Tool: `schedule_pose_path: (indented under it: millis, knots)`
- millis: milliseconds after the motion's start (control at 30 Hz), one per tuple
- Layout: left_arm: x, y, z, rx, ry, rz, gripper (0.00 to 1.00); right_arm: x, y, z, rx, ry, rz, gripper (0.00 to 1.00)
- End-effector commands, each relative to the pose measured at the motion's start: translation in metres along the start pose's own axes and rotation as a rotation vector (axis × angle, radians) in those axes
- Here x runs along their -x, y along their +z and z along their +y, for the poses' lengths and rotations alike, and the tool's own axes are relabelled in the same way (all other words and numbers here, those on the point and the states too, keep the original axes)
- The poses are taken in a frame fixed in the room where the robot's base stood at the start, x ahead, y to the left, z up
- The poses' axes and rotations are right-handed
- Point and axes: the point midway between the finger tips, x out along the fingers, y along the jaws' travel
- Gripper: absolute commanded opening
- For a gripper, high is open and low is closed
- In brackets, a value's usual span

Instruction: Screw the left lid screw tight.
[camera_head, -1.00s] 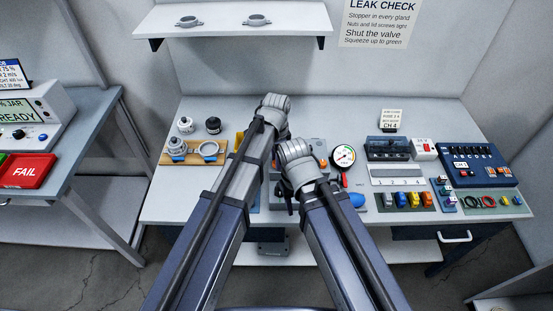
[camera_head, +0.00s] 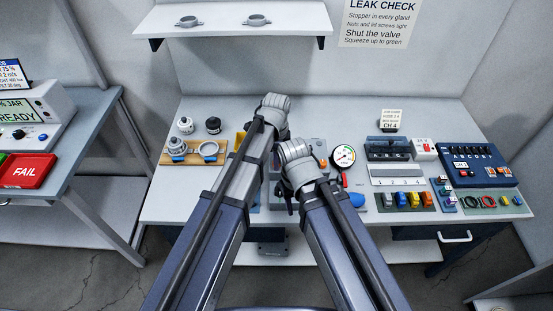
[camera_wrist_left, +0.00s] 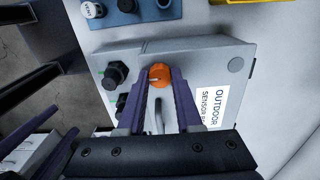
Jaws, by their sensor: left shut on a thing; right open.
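The grey sensor box (camera_wrist_left: 190,58) with its "OUTDOOR SENSOR" label lies below my left gripper (camera_wrist_left: 160,84) in the left wrist view. The two purple fingers are shut on an orange lid screw (camera_wrist_left: 159,74), whose round head shows between the fingertips. In the head view my left gripper (camera_head: 275,107) is over the bench, and my arm hides its fingers and that screw. Another orange spot (camera_head: 323,163) shows on the box's right side. My right gripper (camera_head: 296,153) is lower, beside the left arm, open; its fingertips are mostly hidden.
Black glands (camera_wrist_left: 115,75) stick out on the box's left side in the wrist view. A round gauge (camera_head: 343,156) stands just right of the box. A wooden tray (camera_head: 168,157) with ring parts is at the left. Switch boxes and coloured parts fill the bench's right.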

Motion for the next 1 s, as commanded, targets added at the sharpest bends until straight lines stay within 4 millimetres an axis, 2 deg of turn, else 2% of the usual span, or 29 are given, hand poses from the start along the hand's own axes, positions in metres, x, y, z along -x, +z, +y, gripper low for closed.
schedule_pose_path:
  millis: [167, 200, 467, 767, 1000]
  knots:
    - [0.0, 0.0, 0.0, 0.0, 0.0, 0.0, 0.0, 0.0, 0.0, 0.0, 0.0, 0.0, 0.0, 0.5]
    - [0.0, 0.0, 0.0, 0.0, 0.0, 0.0, 0.36, 0.0, 0.0, 0.0, 0.0, 0.0, 0.0, 0.5]
    - [0.0, 0.0, 0.0, 0.001, 0.0, 0.0, 0.64, 0.0, 0.0, 0.0, 0.0, 0.0, 0.0, 0.5]
    - [0.001, 0.0, 0.0, 0.001, 0.0, 0.0, 0.64, 0.001, 0.0, 0.0, 0.0, 0.0, 0.0, 0.5]
    - [0.016, 0.0, 0.0, 0.001, 0.0, 0.0, 0.64, 0.016, 0.001, 0.002, 0.0, 0.0, 0.0, 0.5]
